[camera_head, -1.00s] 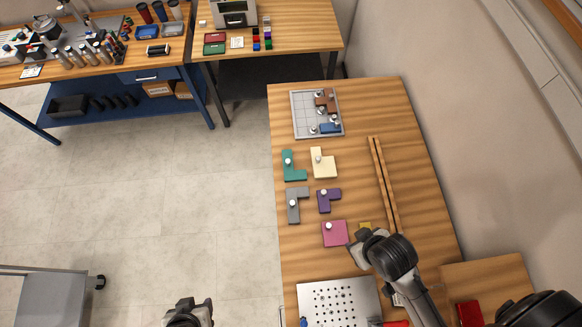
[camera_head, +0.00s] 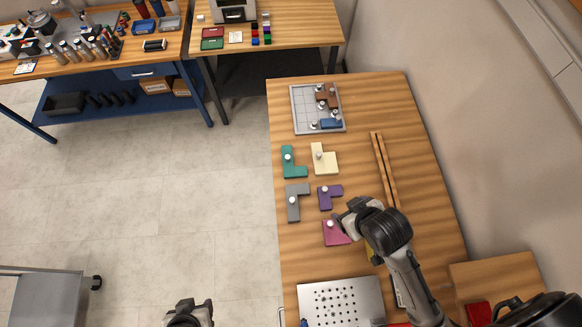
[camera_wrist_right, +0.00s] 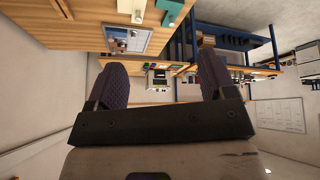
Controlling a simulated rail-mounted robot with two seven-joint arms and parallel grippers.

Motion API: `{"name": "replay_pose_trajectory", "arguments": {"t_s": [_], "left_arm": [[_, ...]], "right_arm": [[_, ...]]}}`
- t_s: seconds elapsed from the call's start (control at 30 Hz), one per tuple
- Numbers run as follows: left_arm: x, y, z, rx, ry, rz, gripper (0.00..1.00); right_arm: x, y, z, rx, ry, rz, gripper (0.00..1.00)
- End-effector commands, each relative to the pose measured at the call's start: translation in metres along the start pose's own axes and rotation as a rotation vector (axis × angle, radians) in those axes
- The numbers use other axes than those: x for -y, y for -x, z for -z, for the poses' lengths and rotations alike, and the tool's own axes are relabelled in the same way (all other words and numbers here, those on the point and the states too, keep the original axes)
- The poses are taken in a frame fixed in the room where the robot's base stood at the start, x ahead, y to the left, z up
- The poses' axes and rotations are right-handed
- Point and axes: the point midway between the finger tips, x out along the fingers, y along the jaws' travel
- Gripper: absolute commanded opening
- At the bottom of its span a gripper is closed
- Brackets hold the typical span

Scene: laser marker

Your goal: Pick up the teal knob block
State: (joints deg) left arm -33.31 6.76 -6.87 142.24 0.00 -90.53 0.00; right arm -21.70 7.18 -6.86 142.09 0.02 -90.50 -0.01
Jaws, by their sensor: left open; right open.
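The teal knob block (camera_head: 293,166) is L-shaped with a white knob and lies on the wooden table near its left edge. The right wrist view shows a teal block (camera_wrist_right: 170,15) at its top edge. My right gripper (camera_head: 346,214) is over the pink block, nearer the table's front than the teal block and apart from it. Its two dark fingers are spread with nothing between them in the right wrist view (camera_wrist_right: 160,88). My left gripper (camera_head: 190,308) is at the bottom of the head view, away from the table, and open.
A cream block (camera_head: 324,160), a grey block (camera_head: 294,204), a purple block (camera_head: 328,197) and a pink block (camera_head: 333,235) lie near the teal one. A gridded tray (camera_head: 301,112) holds several pieces at the back. A slotted wooden rail (camera_head: 384,165) lies right; a perforated metal plate (camera_head: 340,290) lies in front.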

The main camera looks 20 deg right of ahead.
Motion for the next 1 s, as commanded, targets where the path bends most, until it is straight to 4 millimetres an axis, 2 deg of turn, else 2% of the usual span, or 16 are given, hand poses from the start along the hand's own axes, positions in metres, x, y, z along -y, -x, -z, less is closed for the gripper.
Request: {"name": "replay_pose_trajectory", "arguments": {"t_s": [0.03, 0.1, 0.3, 0.5, 0.77, 1.0], "left_arm": [[-0.001, -0.031, -0.01, 0.001, -0.001, 0.001, 0.49], [-0.001, -0.052, -0.017, 0.003, -0.002, 0.002, 0.49], [-0.002, -0.109, -0.035, 0.004, -0.005, 0.004, 0.49], [-0.004, -0.165, -0.053, 0.003, -0.005, 0.004, 0.49], [-0.007, -0.238, -0.077, 0.002, -0.004, 0.003, 0.49], [-0.01, -0.299, -0.096, 0.002, 0.0, 0.0, 0.49]], "right_arm": [[-0.006, -0.023, 0.019, -0.077, 0.007, -0.019, 0.77], [-0.012, -0.031, 0.05, -0.174, 0.021, -0.039, 0.77], [-0.011, -0.035, 0.132, -0.434, 0.097, -0.08, 0.77], [0.002, -0.036, 0.197, -0.627, 0.21, -0.13, 0.77], [0.035, -0.048, 0.261, -0.755, 0.413, -0.181, 0.77], [0.06, -0.083, 0.299, -0.688, 0.602, -0.223, 0.77]]}}
